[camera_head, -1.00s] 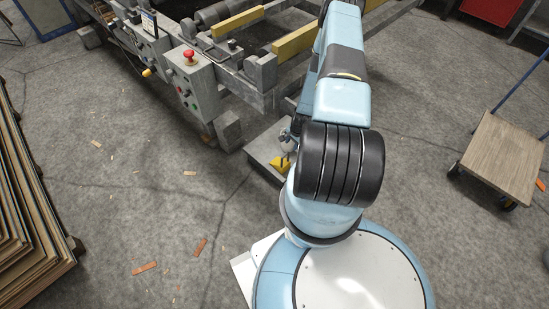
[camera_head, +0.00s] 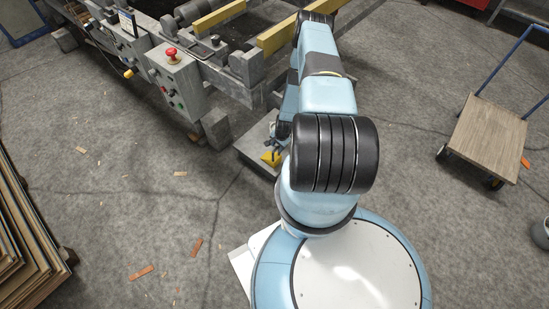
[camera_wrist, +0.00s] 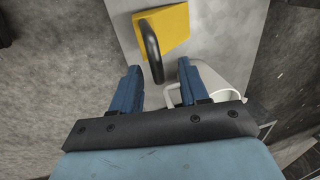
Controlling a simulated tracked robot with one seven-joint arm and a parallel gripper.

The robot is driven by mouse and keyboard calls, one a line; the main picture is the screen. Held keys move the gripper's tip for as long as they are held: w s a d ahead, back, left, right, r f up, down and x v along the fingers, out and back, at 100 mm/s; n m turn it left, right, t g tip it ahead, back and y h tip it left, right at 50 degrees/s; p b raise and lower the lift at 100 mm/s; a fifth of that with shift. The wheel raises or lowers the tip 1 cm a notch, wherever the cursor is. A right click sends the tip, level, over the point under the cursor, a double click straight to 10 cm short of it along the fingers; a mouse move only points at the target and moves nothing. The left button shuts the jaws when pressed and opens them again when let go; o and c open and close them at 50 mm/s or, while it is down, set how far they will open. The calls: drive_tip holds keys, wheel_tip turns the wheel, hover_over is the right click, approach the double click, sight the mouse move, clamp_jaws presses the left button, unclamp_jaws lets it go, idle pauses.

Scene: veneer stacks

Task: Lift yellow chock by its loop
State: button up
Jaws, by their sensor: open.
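The yellow chock (camera_wrist: 176,27) lies on a grey slab (camera_wrist: 225,50) in the wrist view, with its black loop (camera_wrist: 152,50) standing up towards my gripper. My gripper (camera_wrist: 157,70) is open, with one blue finger on each side. The near end of the loop sits between the fingertips in the picture; I cannot tell whether it is between them in depth. In the head view the chock (camera_head: 270,158) shows as a small yellow patch on the slab (camera_head: 243,149), partly behind my arm. My gripper is mostly hidden there.
A white container (camera_wrist: 225,96) stands close by the right finger in the wrist view. In the head view a machine frame with a control box (camera_head: 177,85) stands left of my arm. A wooden-decked trolley (camera_head: 490,137) is at the right, veneer stacks (camera_head: 25,240) at the left.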

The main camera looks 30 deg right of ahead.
sight(276, 156)
drive_tip(key=shift+w+a+f, duration=0.1)
drive_tip(key=shift+a+f, duration=0.05)
drive_tip(key=shift+f, duration=0.5)
drive_tip(key=shift+w+a+f, duration=0.1)
drive_tip(key=shift+w+f, duration=0.05)
drive_tip(key=shift+f, duration=0.55)
drive_tip(key=shift+w+a+f, duration=0.1)
drive_tip(key=shift+a+f, duration=0.05)
drive_tip(key=shift+f, duration=0.5)
drive_tip(key=shift+c, duration=0.3)
clamp_jaws()
